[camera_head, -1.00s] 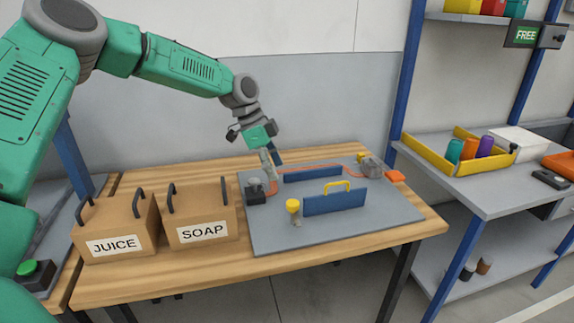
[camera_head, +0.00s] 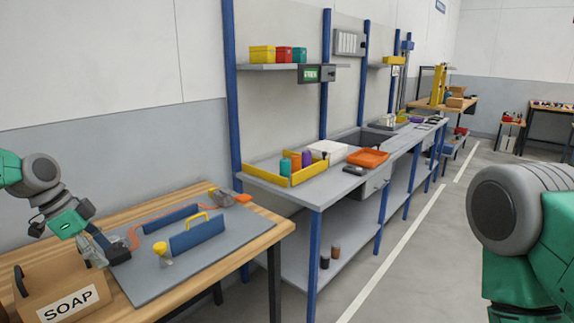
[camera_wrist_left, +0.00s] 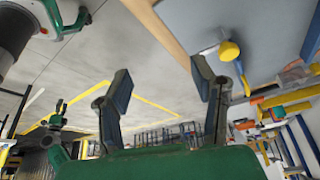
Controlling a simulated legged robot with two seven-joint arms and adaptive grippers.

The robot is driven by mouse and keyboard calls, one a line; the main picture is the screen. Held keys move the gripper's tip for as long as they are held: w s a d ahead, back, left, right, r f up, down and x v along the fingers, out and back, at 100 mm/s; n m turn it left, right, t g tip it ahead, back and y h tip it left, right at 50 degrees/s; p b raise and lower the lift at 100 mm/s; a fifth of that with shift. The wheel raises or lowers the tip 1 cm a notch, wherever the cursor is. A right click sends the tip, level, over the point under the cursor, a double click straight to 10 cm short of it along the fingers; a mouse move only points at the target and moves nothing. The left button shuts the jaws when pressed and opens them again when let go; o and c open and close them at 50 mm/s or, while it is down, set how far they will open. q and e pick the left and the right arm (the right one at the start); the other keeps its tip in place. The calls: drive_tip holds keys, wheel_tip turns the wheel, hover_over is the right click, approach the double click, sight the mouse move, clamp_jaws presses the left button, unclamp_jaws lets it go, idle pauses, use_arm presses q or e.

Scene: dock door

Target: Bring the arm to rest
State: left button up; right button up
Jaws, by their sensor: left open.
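The SOAP box (camera_head: 62,284) stands close in front of the left gripper. The grey board (camera_head: 205,255) carries a blue panel with a yellow handle (camera_head: 195,234) and a yellow knob (camera_head: 160,248). A shelf bench with a yellow tray (camera_head: 262,178) stands beyond. The floor aisle (camera_head: 420,230) is clear.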

use_arm(q)
drive_tip(key=s+d+f+n+g+b, duration=0.1)
drive_tip(key=s+d+f+n, duration=0.2)
drive_tip(key=s+d+f, duration=0.6)
drive_tip(key=s+d+f+n, duration=0.2)
drive_tip(key=s+d+f, duration=0.2)
drive_tip(key=d+f, duration=0.5)
drive_tip(key=s+f+n+y, duration=0.1)
drive_tip(key=s+f+n, duration=0.2)
drive_tip(key=s+f, duration=0.65)
drive_tip(key=s+a+n+y+b, duration=0.1)
drive_tip(key=s+a+n+y, duration=0.2)
drive_tip(key=s, duration=1.3)
drive_tip(key=shift+a+f+n, duration=0.3)
drive_tip(key=shift+a+n, duration=0.3)
use_arm(e)
drive_tip(key=shift+s+d+f, duration=0.1)
drive_tip(key=shift+s+f, duration=0.05)
drive_tip(key=shift+f, duration=0.5)
drive_tip(key=shift+s+f, duration=0.1)
drive_tip(key=shift+f, duration=0.5)
use_arm(q)
drive_tip(key=shift+w, duration=0.15)
drive_tip(key=shift+c, duration=0.4)
